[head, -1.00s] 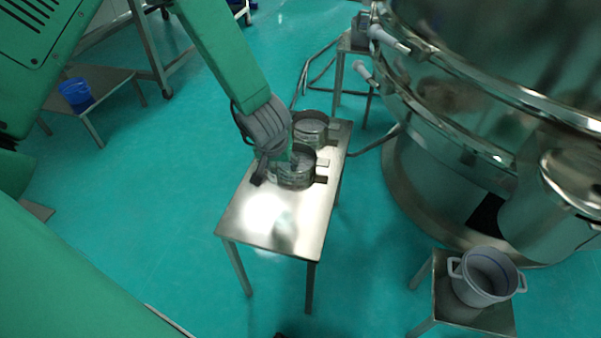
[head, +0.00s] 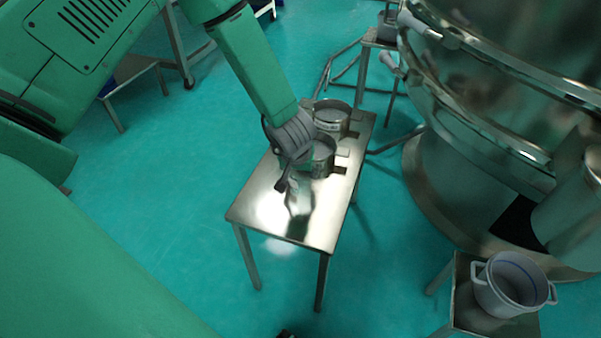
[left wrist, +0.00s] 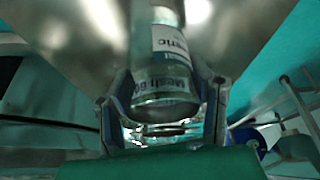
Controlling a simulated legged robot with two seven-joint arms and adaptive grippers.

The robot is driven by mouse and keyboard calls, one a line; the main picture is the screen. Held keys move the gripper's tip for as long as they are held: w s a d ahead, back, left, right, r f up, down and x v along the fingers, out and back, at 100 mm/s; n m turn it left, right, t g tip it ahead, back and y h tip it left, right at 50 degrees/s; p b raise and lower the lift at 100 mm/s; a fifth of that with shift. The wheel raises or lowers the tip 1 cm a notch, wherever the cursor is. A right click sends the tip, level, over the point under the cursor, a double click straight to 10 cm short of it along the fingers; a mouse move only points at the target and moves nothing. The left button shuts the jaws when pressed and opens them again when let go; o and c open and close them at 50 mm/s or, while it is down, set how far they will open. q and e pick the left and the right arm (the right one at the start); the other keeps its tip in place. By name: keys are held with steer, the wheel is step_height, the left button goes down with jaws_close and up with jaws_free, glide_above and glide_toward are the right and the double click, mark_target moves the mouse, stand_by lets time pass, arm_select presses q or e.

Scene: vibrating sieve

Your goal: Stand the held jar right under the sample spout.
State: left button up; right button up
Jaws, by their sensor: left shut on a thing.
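My left gripper (head: 288,178) is low over the small metal table, just left of the nearer round pan. In the left wrist view, my left gripper (left wrist: 165,120) is shut on a clear glass jar (left wrist: 165,85) with a white and blue label, its print partly readable as "Mesh 60". In the head view the gripper largely hides the jar. The large steel sieve (head: 480,110) stands at right. Grey fittings (head: 418,25) stick out from its left side; I cannot tell which is the sample spout. My right gripper is not in view.
The metal table (head: 290,220) bears a nearer round pan (head: 325,158) and a farther one (head: 332,115); its front part is bare. A grey two-handled pot (head: 510,285) stands on a low stand at lower right. Another stand (head: 375,40) is beside the sieve at the back.

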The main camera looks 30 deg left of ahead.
arm_select(q)
steer(key=o, duration=1.3)
steer(key=shift+a+f, duration=0.1)
steer(key=shift+a, duration=0.05)
steer(key=shift+c, duration=0.2)
steer(key=p+v, duration=0.4)
steer(key=v, duration=0.8)
steer(key=shift+s+p, duration=0.15)
steer(key=shift+p, duration=0.25)
